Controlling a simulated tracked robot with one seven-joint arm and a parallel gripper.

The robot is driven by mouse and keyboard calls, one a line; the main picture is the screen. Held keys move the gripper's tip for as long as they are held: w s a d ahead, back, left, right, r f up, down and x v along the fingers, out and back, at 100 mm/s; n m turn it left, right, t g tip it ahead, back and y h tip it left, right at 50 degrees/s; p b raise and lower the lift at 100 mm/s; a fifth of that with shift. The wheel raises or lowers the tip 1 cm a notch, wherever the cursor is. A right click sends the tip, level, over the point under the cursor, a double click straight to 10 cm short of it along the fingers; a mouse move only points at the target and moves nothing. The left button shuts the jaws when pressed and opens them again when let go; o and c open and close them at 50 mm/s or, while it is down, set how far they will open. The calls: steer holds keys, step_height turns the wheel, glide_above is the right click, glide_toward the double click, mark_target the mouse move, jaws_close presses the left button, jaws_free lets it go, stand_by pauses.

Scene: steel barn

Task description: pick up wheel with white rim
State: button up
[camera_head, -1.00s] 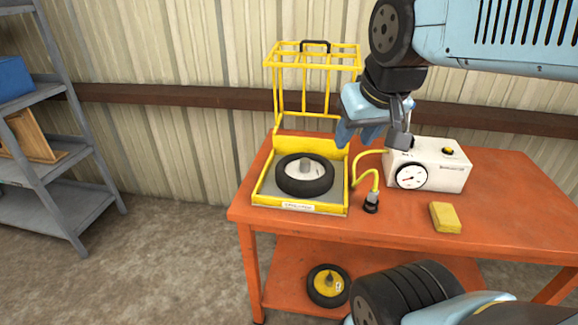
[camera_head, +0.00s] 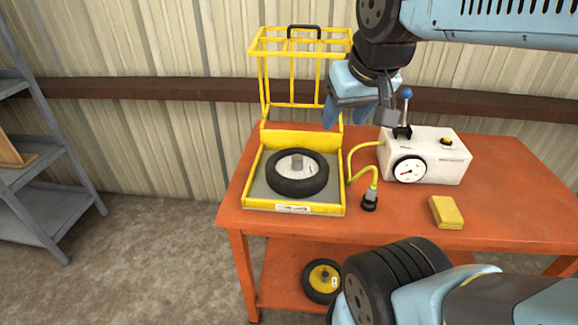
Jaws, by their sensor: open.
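The wheel with white rim (camera_head: 297,174) lies flat in the yellow tray (camera_head: 252,203) on the orange table. Its black tyre surrounds a white rim with a grey hub standing up in the middle. My gripper (camera_head: 338,118) is open and empty, above and to the right of the wheel, in front of the yellow cage's right side. It does not touch the wheel.
A yellow wire cage (camera_head: 290,85) rises behind the tray. A white gauge box (camera_head: 430,160) with a blue-knobbed lever and yellow hose (camera_head: 358,172) stands right of it. A yellow sponge-like block (camera_head: 446,212) lies in front. A yellow-rimmed wheel (camera_head: 322,280) sits on the lower shelf. Grey shelving (camera_head: 60,190) is left.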

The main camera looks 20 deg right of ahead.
steer(key=shift+o, duration=0.7)
steer(key=shift+w, duration=0.35)
steer(key=shift+o, duration=0.4)
steer(key=w+f+m+g, duration=0.1)
steer(key=w+f+g, duration=0.2)
steer(key=w, duration=1.1)
steer(key=shift+d+f+m, duration=0.2)
steer(key=shift+f+m, duration=0.1)
steer(key=m+g, duration=0.2)
steer(key=g, duration=0.1)
glide_above(297, 156)
step_height(297, 156, down, 11)
step_height(297, 156, down, 9)
steer(key=shift+w, duration=0.15)
steer(key=shift+s+f, duration=0.15)
steer(key=shift+f, duration=1.2)
steer(key=shift+s+f, duration=0.15)
steer(key=shift+f, duration=1.15)
steer(key=shift+c, duration=0.5)
jaws_close()
